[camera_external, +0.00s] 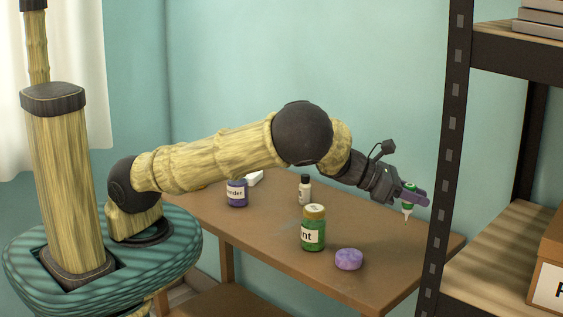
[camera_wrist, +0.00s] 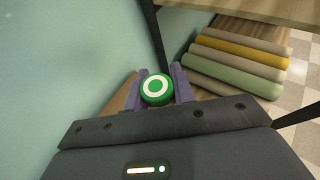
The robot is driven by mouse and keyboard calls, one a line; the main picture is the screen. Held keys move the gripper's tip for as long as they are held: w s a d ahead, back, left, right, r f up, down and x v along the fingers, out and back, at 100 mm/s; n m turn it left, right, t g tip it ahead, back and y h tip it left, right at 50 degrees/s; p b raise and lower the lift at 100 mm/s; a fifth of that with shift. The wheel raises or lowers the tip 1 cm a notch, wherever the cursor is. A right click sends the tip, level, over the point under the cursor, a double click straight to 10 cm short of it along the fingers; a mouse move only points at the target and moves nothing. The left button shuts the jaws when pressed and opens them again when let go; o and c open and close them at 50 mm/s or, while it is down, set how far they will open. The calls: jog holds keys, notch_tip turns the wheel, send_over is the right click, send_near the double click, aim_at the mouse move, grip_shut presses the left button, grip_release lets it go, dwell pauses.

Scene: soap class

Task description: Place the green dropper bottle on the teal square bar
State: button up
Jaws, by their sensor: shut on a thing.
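My gripper (camera_external: 416,196) has purple fingers shut on the green dropper bottle (camera_external: 408,208), at the right of the external view. The bottle is green above and pale below, with its narrow end down. It hangs above the far right part of the table, apart from the tabletop. In the wrist view the bottle's round green end with a white ring (camera_wrist: 157,89) sits between the two purple fingers (camera_wrist: 160,88). I cannot make out a teal square bar in either view.
The brown table (camera_external: 377,252) carries a purple jar (camera_external: 237,193), a small dark-capped bottle (camera_external: 305,190), a green jar (camera_external: 313,235), a purple round bar (camera_external: 349,259) and a white block (camera_external: 255,178). A shelf post (camera_external: 447,150) stands close right of my gripper. Several rolls (camera_wrist: 235,70) lie beyond.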

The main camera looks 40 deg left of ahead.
jog(key=w+a+n+t+y, duration=0.15)
jog(key=w+a, duration=0.25)
jog(key=a, duration=0.5)
jog(key=w+a+n+t+y, duration=0.1)
jog(key=w+a+n+y, duration=0.15)
jog(key=w+a, duration=0.45)
jog(key=a+n+t+y, duration=0.2)
jog(key=a+n+y, duration=0.3)
jog(key=a, duration=2.1)
jog(key=s+a+r+n+y, duration=0.1)
jog(key=s+a, duration=0.5)
jog(key=a, duration=0.6)
jog(key=s+a+r+n+g+y, duration=0.1)
jog(key=s+a+n+y, duration=0.3)
jog(key=a, duration=0.8)
jog(key=s+a+n+g+y, duration=0.1)
jog(key=s+a+y, duration=0.3)
jog(key=s+a, duration=0.4)
jog(key=a+n, duration=0.1)
jog(key=a, duration=0.3)
jog(key=shift+s+r+n, duration=0.35)
jog(key=shift+r+n, duration=0.05)
jog(key=shift+a, duration=0.1)
notch_tip(320, 180, down, 6)
jog(key=shift+f, duration=0.25)
